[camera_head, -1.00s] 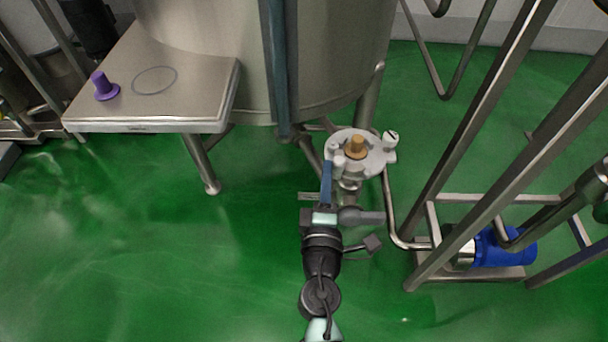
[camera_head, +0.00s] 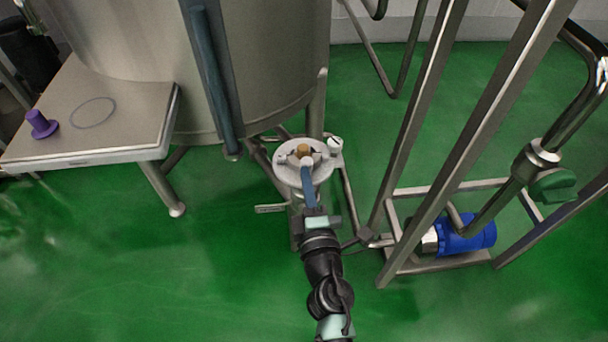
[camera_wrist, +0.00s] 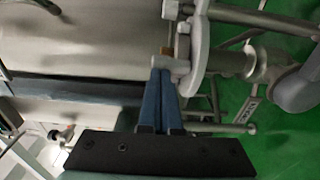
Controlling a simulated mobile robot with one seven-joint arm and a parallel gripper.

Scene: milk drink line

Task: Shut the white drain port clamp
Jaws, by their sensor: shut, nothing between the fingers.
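The white drain port clamp (camera_head: 285,172) sits low beside the tank, a round white body around a brown centre piece (camera_head: 303,148). A white knob (camera_head: 335,143) stands at its right edge. In the wrist view the clamp (camera_wrist: 200,45) shows edge-on, with a short white cylindrical part (camera_wrist: 171,63) at the fingertips. My gripper (camera_head: 305,167) is over the front of the clamp, its blue fingers together and empty. In the wrist view the fingertips (camera_wrist: 161,70) are at that white part and seem to touch it. My fingers hide some of the clamp's front.
The steel tank (camera_head: 270,60) rises behind the clamp. A steel side table (camera_head: 130,110) with a purple part (camera_head: 42,124) is at left. A pipe frame (camera_head: 440,150) with a blue motor (camera_head: 466,232) stands at right. Green floor is open at lower left.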

